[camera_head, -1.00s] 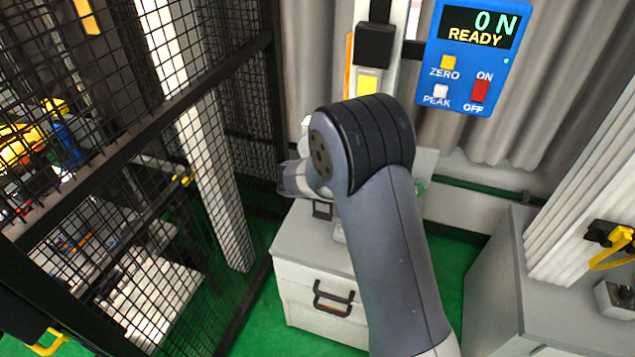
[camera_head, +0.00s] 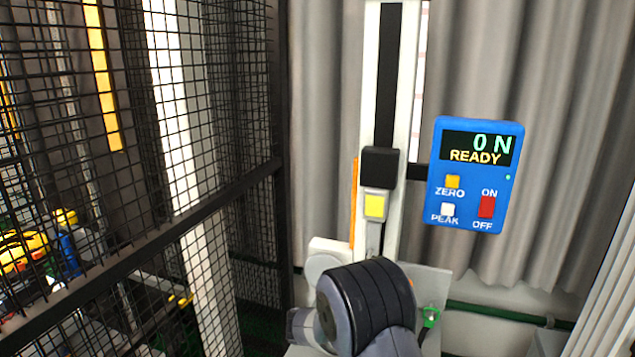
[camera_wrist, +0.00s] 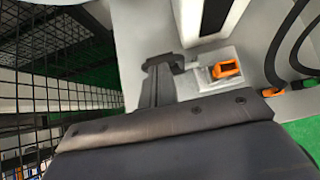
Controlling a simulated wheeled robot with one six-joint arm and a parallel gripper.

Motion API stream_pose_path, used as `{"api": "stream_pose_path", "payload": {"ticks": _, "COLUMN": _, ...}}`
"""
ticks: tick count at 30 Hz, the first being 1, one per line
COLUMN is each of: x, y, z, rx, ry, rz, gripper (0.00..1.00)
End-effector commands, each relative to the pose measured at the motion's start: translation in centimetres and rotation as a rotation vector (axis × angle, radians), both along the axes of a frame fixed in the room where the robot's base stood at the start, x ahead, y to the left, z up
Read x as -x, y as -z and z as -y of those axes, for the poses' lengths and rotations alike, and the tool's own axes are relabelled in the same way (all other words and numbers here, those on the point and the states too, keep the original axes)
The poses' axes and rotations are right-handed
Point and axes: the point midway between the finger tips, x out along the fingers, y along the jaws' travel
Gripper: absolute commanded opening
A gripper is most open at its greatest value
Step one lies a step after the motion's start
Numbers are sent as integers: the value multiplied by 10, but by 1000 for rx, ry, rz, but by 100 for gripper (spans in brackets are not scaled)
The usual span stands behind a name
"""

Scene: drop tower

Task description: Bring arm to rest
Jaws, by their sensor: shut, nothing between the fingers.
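My arm stands folded in the lower middle of the head view, its black ribbed joint in front of the test column. My gripper (camera_wrist: 162,66) shows in the wrist view as dark fingers beyond the broad dark body at the bottom. The fingers are shut with nothing between them. In the head view the gripper is hidden behind the arm.
The white column (camera_head: 411,60) carries a black block (camera_head: 379,167) with a yellow label. A blue panel (camera_head: 436,158) reads 0 N, READY. Black mesh fencing (camera_head: 262,180) stands close on the left. An orange part (camera_wrist: 227,69) and black cables lie near the gripper.

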Motion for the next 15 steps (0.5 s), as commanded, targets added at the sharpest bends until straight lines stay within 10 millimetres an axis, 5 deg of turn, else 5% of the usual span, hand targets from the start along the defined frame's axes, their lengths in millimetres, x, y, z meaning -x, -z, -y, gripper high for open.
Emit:
{"api": "stream_pose_path", "payload": {"ticks": 4, "x": -5, "y": 21, "z": 2, "rx": -1, "ry": -1, "rz": 0, "gripper": 0}}
{"api": "stream_pose_path", "payload": {"ticks": 15, "x": -7, "y": 25, "z": 2, "rx": -1, "ry": -2, "rz": 0, "gripper": 0}}
